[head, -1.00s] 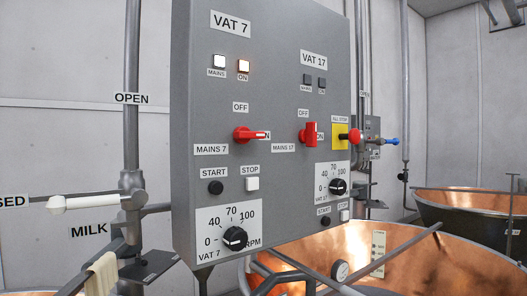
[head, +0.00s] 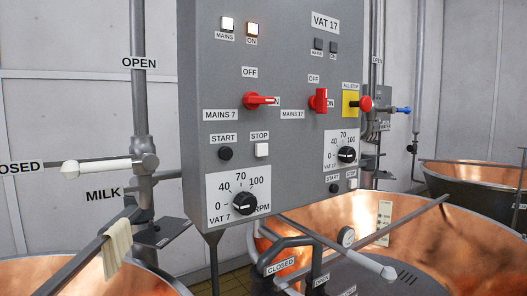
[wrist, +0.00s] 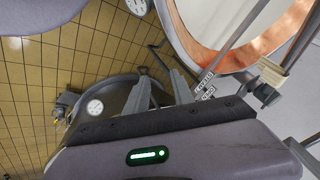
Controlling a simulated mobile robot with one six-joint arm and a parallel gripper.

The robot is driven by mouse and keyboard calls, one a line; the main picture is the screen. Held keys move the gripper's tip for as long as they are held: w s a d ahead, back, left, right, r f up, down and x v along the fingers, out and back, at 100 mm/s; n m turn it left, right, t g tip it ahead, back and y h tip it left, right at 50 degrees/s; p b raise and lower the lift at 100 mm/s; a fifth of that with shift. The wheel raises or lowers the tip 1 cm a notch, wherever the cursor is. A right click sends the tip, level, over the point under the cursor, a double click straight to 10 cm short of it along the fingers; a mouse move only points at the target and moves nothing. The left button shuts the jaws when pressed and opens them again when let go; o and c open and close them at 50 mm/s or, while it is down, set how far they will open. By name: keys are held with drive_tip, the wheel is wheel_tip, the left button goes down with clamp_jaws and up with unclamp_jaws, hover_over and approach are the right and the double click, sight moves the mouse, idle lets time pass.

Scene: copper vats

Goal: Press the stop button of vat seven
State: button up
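The grey control panel (head: 285,110) fills the middle of the head view. Vat 7's MAINS lamp (head: 227,23) and ON lamp (head: 252,29) are lit. My gripper (wrist: 160,95) shows in the wrist view with its two grey fingers apart and nothing between them. It points toward the tiled floor; the stop button is not in that view. The gripper is not in the head view.
Vat 17's red switch (head: 318,100), the red all-stop knob (head: 366,104) and vat 17's white stop button (head: 352,183) share the panel. A milk valve lever (head: 95,168) is at left. Copper vats (head: 350,215) and dark pipes lie below. A cloth (head: 117,250) hangs at lower left.

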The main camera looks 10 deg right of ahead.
clamp_jaws()
drive_tip(key=shift+r, duration=0.1)
idle(1.2)
